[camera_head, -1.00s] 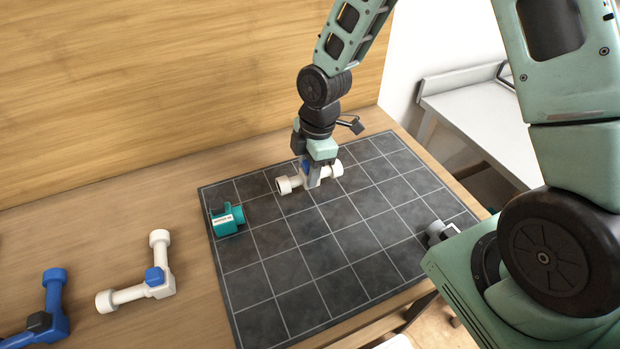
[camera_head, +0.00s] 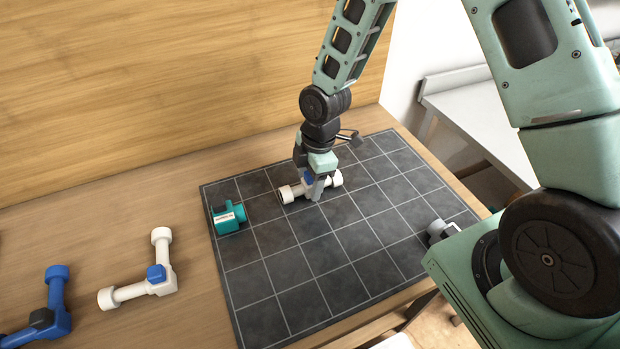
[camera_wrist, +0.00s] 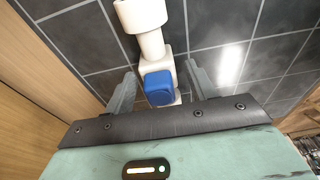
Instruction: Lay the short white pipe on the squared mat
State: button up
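The short white pipe (camera_head: 298,190) has wide collars at its ends and a blue block on its middle. It lies on the squared mat (camera_head: 300,306), near the mat's back edge. In the wrist view the pipe (camera_wrist: 151,45) runs up between my fingers, with the blue block just between them. My gripper (camera_head: 315,188) points down over the pipe's middle. In the wrist view my gripper (camera_wrist: 160,72) is open, with a finger on each side of the pipe and a narrow gap showing. The pipe's lower end is hidden by my gripper.
A teal fitting (camera_head: 228,217) stands on the mat left of the pipe. A grey fitting (camera_head: 440,232) is at the mat's right edge. A white elbow pipe (camera_head: 140,288) and a blue one (camera_head: 50,310) lie on the wooden table to the left. The mat's front is clear.

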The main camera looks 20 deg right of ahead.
notch_tip(320, 180, up, 12)
jog(key=d, duration=0.2)
jog(key=s+a+r+m, duration=0.2)
jog(key=s+r+m, duration=0.1)
jog(key=s, duration=0.4)
jog(key=s+a+r+m, duration=0.2)
jog(key=s+a+m, duration=0.1)
jog(key=s, duration=0.4)
jog(key=s+a+r+m+h, duration=0.1)
jog(key=s+a+r+m, duration=0.2)
jog(key=s, duration=0.5)
jog(key=shift+a+r+m+b, duration=0.15)
jog(key=shift+r+m+b, duration=0.15)
jog(key=shift+m, duration=0.4)
